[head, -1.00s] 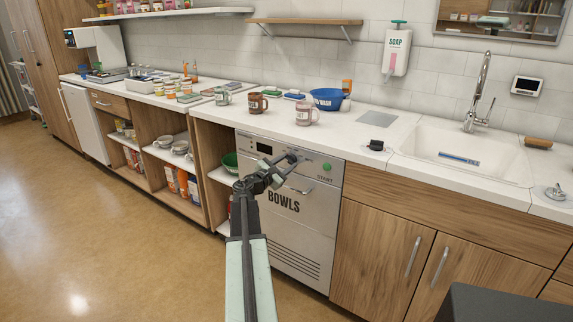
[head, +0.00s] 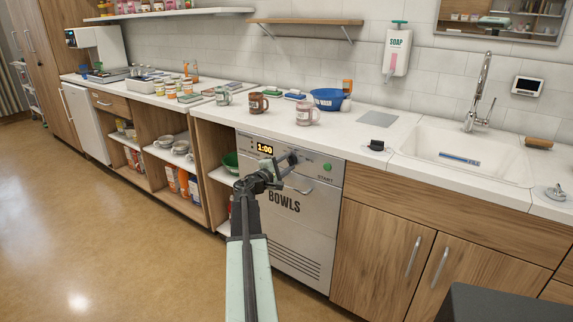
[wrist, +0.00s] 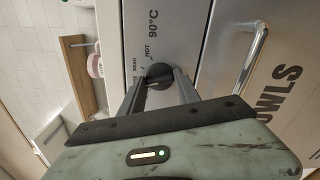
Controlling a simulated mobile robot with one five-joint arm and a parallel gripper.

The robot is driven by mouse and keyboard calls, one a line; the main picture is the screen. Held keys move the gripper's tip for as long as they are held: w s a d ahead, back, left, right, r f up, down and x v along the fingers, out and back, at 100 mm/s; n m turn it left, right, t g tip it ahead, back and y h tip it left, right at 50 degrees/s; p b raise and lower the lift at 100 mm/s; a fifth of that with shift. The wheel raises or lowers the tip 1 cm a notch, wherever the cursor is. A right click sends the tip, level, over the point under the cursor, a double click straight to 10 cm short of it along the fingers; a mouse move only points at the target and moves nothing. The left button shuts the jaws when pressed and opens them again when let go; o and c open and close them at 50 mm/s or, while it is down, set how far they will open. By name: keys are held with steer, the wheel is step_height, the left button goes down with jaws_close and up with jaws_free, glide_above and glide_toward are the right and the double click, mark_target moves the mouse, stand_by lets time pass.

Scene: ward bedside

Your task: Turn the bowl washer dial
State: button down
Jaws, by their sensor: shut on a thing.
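The bowl washer (head: 290,232) is a grey-silver front marked BOWLS, set under the counter. Its display (head: 264,149) is lit and reads 1:00. A green START button (head: 327,167) is at the right of its panel. The dark round dial (wrist: 158,74) sits between my fingers in the wrist view, with the labels WASH, HOT and 90°C around it. My gripper (head: 288,161) reaches the panel and is shut on the dial. My fingers hide part of the dial, and its exact pointer setting is hard to tell.
The washer's bar handle (wrist: 255,58) is close to the right of my gripper in the wrist view. The white counter (head: 345,125) above holds mugs (head: 307,113) and a blue wash bowl (head: 328,99). Open shelves stand left of the washer. The floor (head: 110,235) at left is clear.

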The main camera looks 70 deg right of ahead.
steer(key=shift+w+m, duration=0.1)
steer(key=shift+m, duration=7.6)
steer(key=c, duration=0.9)
jaws_free()
